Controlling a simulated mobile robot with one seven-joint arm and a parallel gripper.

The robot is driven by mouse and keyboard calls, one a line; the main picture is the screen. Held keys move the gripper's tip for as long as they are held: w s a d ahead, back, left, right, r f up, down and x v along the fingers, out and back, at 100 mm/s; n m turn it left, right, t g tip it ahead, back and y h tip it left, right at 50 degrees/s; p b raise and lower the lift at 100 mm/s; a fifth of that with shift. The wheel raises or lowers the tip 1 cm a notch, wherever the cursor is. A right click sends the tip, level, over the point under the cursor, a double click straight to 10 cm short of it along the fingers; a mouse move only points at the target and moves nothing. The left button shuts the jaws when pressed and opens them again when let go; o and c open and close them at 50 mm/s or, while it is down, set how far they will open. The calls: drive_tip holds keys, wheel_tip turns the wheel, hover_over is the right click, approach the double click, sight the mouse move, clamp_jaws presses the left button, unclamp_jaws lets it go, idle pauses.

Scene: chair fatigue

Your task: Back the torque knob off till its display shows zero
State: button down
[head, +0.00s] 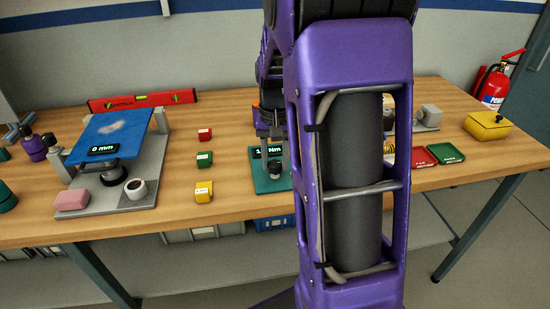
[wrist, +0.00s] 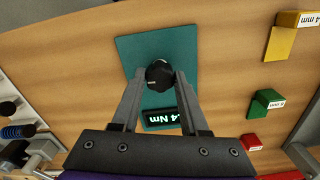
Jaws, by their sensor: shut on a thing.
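The torque knob (wrist: 158,75) is round and black with a pale pointer line. It sits on a teal plate (wrist: 205,50), also visible in the head view (head: 268,184). My gripper (wrist: 159,80) comes down from above, shut on the knob with one finger on each side. The black display (wrist: 163,117) on the plate is partly covered by a finger in the wrist view, where a 4 and Nm show. In the head view the display (head: 262,152) shows a 1 and Nm, with the middle hidden by my gripper.
Red (head: 205,134), green (head: 204,159) and yellow (head: 203,191) blocks stand left of the plate. Farther left is a blue tilted platform (head: 112,134) with a 0 mm display. Red and green trays (head: 446,153) lie to the right. My arm hides the middle of the table.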

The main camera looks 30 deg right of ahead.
sight(275, 163)
drive_tip(key=n, duration=0.4)
drive_tip(key=shift+n+p, duration=0.6)
drive_tip(key=shift+n, duration=1.5)
drive_tip(key=shift+c, duration=2.1)
unclamp_jaws()
wheel_tip(275, 163, up, 18)
drive_tip(key=p, duration=0.2)
drive_tip(key=shift+f, duration=0.25)
